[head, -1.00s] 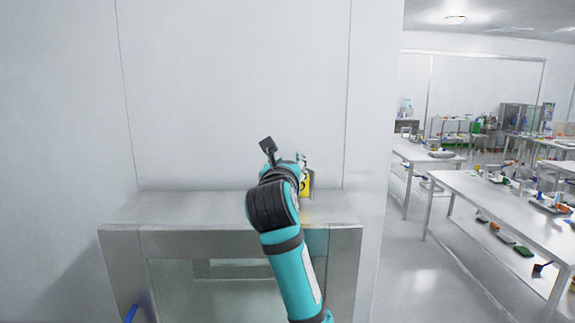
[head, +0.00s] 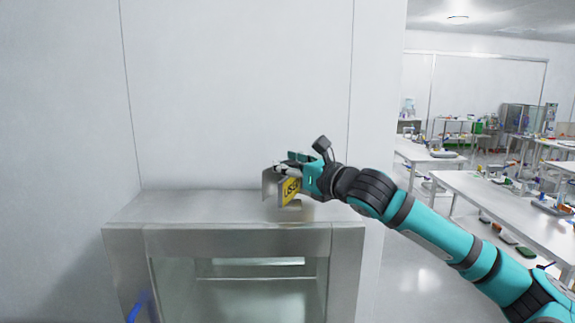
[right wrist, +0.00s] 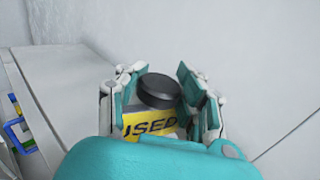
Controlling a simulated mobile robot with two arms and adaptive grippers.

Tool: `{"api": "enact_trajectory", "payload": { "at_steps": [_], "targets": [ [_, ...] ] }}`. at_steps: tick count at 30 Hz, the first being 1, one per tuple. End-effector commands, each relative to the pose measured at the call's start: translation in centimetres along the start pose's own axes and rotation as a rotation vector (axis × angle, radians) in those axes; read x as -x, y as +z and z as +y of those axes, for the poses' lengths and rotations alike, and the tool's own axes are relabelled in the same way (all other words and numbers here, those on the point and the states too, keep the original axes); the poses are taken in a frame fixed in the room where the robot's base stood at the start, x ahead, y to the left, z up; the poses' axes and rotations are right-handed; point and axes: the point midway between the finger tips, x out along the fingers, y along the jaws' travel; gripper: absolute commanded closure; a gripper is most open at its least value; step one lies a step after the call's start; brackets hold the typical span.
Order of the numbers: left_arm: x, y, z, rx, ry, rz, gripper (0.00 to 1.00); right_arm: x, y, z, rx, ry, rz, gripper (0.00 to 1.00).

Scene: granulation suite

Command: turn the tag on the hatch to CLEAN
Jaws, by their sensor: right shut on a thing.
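The hatch (head: 235,242) is a steel box with a glass front against the white wall. The tag (head: 290,191) stands above its top near the right end. Its yellow face reads USED, and a plain grey face shows to the left of it. In the right wrist view, the yellow face (right wrist: 150,124) lies beneath a round black knob (right wrist: 159,89). My right gripper (head: 291,166) comes in from the right above the tag. Its fingers (right wrist: 158,84) are shut on the knob from both sides. My left gripper is not in view.
A blue handle (head: 138,307) is at the hatch's lower left front. The hatch's top is clear to the left of the tag. Steel tables (head: 500,203) with several small items stand at the right, past the wall's edge.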

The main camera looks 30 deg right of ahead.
Motion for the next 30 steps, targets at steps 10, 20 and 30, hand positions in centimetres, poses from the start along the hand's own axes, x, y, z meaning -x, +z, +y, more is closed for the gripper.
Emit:
{"api": "enact_trajectory", "payload": {
  "at_steps": [10, 20, 30],
  "targets": [
    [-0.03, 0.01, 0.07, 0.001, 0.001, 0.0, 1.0, -0.05, -0.38, 0.1, 0.0, 0.099, 0.009, 0.99],
    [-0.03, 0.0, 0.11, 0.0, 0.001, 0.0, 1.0, -0.07, -0.4, 0.2, 0.001, 0.111, 0.009, 0.99],
    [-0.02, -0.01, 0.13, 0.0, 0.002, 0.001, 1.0, -0.06, -0.26, 0.17, 0.001, 0.11, 0.006, 0.4]
  ]
}}
